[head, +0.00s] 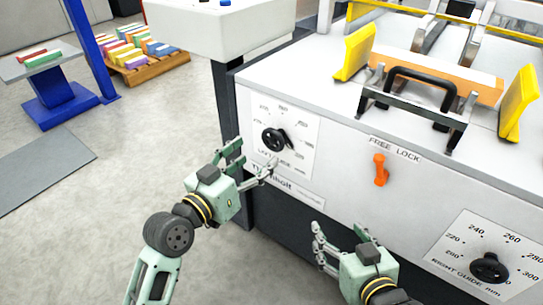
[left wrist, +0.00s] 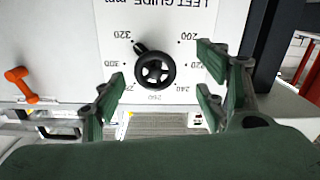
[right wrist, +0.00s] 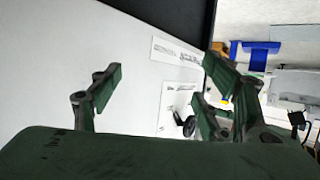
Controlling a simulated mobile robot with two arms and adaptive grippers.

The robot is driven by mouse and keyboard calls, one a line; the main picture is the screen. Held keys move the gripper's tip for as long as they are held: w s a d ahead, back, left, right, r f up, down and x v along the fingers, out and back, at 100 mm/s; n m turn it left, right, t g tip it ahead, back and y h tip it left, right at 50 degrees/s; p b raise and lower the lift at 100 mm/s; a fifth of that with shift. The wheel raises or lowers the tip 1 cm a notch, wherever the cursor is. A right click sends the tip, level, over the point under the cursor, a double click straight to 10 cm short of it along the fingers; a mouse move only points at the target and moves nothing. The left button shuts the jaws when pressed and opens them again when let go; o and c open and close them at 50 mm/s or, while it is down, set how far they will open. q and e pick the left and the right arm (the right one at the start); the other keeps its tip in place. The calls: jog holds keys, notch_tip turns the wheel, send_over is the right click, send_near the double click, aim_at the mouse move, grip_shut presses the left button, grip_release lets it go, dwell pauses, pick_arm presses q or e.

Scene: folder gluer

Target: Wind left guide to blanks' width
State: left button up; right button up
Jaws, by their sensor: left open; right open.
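The left guide dial knob (head: 273,138) is a black handwheel on a white scale plate on the machine's front. In the left wrist view the knob (left wrist: 155,70) appears upside down, its small grip toward the 320 mark. My left gripper (head: 252,162) is open, just in front of and below the knob, apart from it; its fingers stand either side of the knob in the wrist view. My right gripper (head: 323,248) is open and empty, low before the machine. Yellow guide plates (head: 355,51) (head: 519,103) flank an orange-brown piece (head: 440,78) on top.
The orange lever (head: 381,170) under the FREE LOCK label sits right of the left dial. The right guide dial knob (head: 490,268) is at lower right. A wooden pallet (head: 150,68) of coloured stacks and a blue stand (head: 58,96) are at left.

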aim_at(272, 141)
pick_arm(q)
jog(key=shift+m+h, duration=0.3)
jog(key=w+d, duration=0.1)
jog(key=w+d+r+b, duration=0.1)
jog(key=w+d, duration=0.2)
jog(key=w, duration=0.1)
jog(key=shift+w+d+r, duration=0.15)
jog(key=shift+d+r, duration=0.15)
jog(key=shift+d, duration=0.05)
jog(key=shift+w+d, duration=0.15)
jog(key=shift+w, duration=0.1)
pick_arm(e)
notch_tip(272, 141, up, 8)
jog(key=w+a+t+y, duration=0.1)
jog(key=w+t, duration=0.1)
jog(key=t, duration=0.2)
jog(key=shift+a, duration=0.25)
